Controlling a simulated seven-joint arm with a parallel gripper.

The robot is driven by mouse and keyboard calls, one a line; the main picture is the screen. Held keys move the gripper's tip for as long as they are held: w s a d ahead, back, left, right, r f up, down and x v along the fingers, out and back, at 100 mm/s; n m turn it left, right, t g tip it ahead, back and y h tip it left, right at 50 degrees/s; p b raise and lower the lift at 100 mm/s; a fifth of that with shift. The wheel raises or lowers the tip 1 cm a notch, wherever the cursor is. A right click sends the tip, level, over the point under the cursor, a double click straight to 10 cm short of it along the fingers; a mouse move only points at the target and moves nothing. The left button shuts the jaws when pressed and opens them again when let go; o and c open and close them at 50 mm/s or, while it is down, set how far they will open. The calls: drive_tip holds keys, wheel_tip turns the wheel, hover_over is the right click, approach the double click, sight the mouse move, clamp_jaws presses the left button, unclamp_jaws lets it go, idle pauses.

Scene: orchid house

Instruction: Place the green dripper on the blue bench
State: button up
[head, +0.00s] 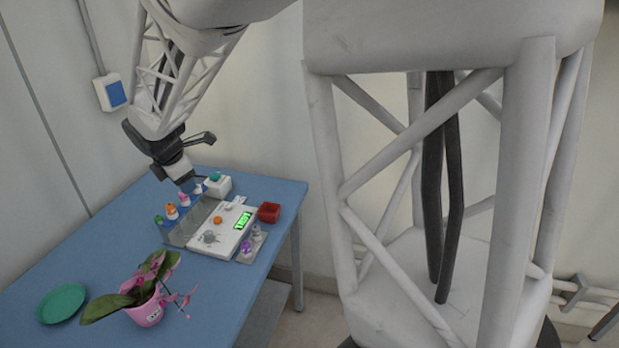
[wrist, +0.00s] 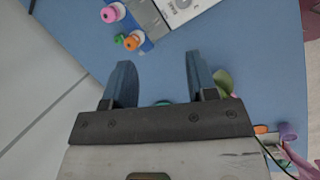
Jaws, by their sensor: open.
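In the wrist view the green dripper (wrist: 119,38) shows beyond my left finger, beside an orange-topped one (wrist: 133,40). My gripper (wrist: 158,62) is open, with nothing between its fingertips but bare bench behind them. In the head view my gripper (head: 190,180) hangs above the back of the bench, near the rack; its fingers are hard to make out there.
Orange (head: 171,212), pink and white drippers stand in the same rack. A white scale (head: 222,228) with a green display, a red tray (head: 269,212) and a white box (head: 219,188) are close by. A potted orchid (head: 145,314) and green saucer (head: 62,303) stand in front; bare bench lies left.

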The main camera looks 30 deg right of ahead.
drive_tip(key=s+d+r+m, duration=0.3)
drive_tip(key=s+d+m, duration=0.15)
drive_tip(key=s, duration=0.45)
drive_tip(key=s+d+r+m, duration=0.35)
drive_tip(key=s+m, duration=0.25)
drive_tip(key=s, duration=0.3)
drive_tip(key=s+d+m, duration=0.2)
drive_tip(key=s+m, duration=0.3)
drive_tip(key=s, duration=0.5)
drive_tip(key=s+d+f+m+g+y, duration=0.1)
drive_tip(key=s+d+m, duration=0.1)
drive_tip(key=s+m, duration=0.4)
drive_tip(key=s, duration=0.4)
drive_tip(key=shift+s+d+f+y, duration=0.2)
drive_tip(key=shift+s+f+y, duration=0.1)
